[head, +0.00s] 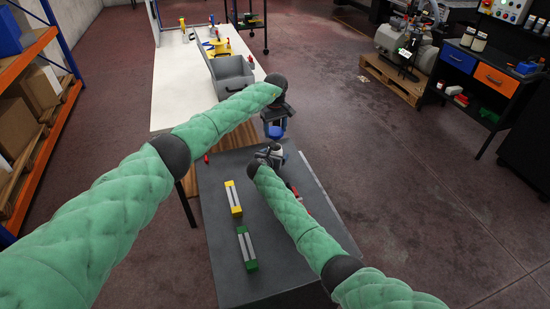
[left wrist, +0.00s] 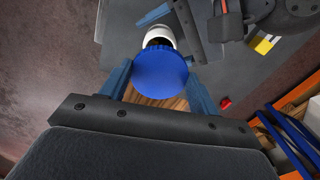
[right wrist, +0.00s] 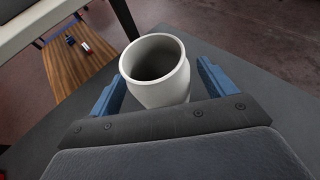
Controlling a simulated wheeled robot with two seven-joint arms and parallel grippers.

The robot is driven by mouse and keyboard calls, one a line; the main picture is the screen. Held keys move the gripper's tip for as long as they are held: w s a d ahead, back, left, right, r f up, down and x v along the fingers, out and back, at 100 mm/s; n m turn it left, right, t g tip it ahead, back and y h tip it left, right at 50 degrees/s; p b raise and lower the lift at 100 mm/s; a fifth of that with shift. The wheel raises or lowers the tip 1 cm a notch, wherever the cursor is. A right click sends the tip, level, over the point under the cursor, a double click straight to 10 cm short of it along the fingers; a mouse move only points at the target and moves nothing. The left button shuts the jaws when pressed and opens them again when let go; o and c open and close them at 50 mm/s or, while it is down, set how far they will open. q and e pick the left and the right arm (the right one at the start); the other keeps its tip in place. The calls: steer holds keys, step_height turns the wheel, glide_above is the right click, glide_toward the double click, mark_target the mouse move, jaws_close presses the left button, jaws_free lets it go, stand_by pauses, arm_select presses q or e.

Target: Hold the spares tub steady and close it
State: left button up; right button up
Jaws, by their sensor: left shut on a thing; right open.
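The spares tub is a white, open-topped pot standing upright near the far end of the dark table (head: 225,285). The tub (right wrist: 150,98) fills the middle of the right wrist view, its inside dark. My right gripper (right wrist: 160,88) is open, its blue fingers on either side of the tub with gaps showing. My left gripper (head: 274,131) is shut on a round blue lid (left wrist: 160,73), ribbed at its edge. The lid is above the tub and apart from it. In the left wrist view it hides part of the tub (left wrist: 160,37).
A yellow-and-grey block (head: 233,198) and a green-and-grey block (head: 246,248) lie on the dark table. A small red object (head: 206,158) sits at its far left edge. A white bench with a grey bin (head: 233,75) stands beyond. Orange shelving is at left.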

steer(key=shift+w+d, duration=0.1)
steer(key=shift+w, duration=0.1)
steer(key=shift+c, duration=0.4)
steer(key=c, duration=1.4)
arm_select(q)
steer(key=shift+f, duration=2.45)
steer(key=shift+f, duration=0.15)
steer(key=shift+f, duration=0.75)
steer(key=shift+f, duration=0.55)
